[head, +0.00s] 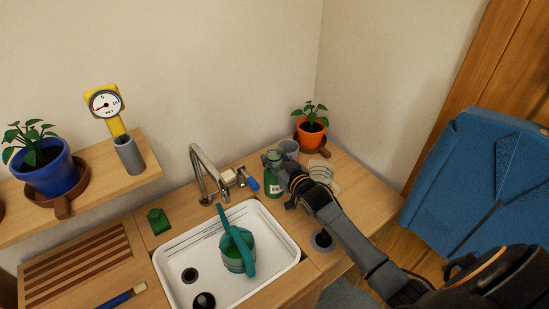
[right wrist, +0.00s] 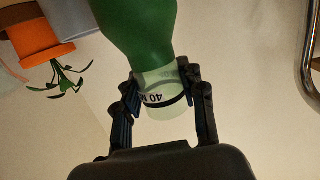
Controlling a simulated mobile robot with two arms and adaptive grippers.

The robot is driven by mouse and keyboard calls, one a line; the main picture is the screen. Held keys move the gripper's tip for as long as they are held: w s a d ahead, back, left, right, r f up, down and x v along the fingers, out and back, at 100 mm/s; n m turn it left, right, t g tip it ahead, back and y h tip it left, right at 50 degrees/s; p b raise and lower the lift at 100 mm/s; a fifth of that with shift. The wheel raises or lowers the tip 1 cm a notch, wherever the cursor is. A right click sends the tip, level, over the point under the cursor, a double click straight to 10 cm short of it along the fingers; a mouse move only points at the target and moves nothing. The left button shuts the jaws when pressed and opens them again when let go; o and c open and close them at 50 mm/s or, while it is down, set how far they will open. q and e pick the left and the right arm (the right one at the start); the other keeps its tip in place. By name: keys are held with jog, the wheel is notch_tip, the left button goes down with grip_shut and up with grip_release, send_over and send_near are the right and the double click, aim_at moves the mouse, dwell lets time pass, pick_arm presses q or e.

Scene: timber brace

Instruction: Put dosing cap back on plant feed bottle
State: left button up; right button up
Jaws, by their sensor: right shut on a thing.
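The plant feed bottle (head: 272,188), green with a pale label, stands upright on the counter behind the sink's right corner. In the right wrist view its green body (right wrist: 138,28) enters from the top. The dosing cap (right wrist: 163,92), pale and translucent with a dark band and "40 M" marking, is at the bottle's neck end. My right gripper (right wrist: 163,95) is shut on the cap, with fingers on both sides. Cap and bottle look in line and touching; I cannot tell whether the cap is seated. In the head view my right gripper (head: 278,163) partly covers the bottle's top. My left gripper is not in view.
A tap (head: 205,175) stands left of the bottle. A grey cup (head: 290,149) and an orange plant pot (head: 311,134) are close behind it. A clear ringed object (head: 323,171) is to its right. The white sink (head: 205,250) holds a teal watering can (head: 238,254).

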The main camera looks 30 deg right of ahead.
jog(key=shift+f, duration=0.1)
jog(key=o, duration=1.1)
jog(key=shift+o, duration=0.2)
jog(key=s+r+b, duration=0.1)
jog(key=s+r, duration=0.1)
jog(key=s, duration=1)
jog(key=shift+d, duration=0.15)
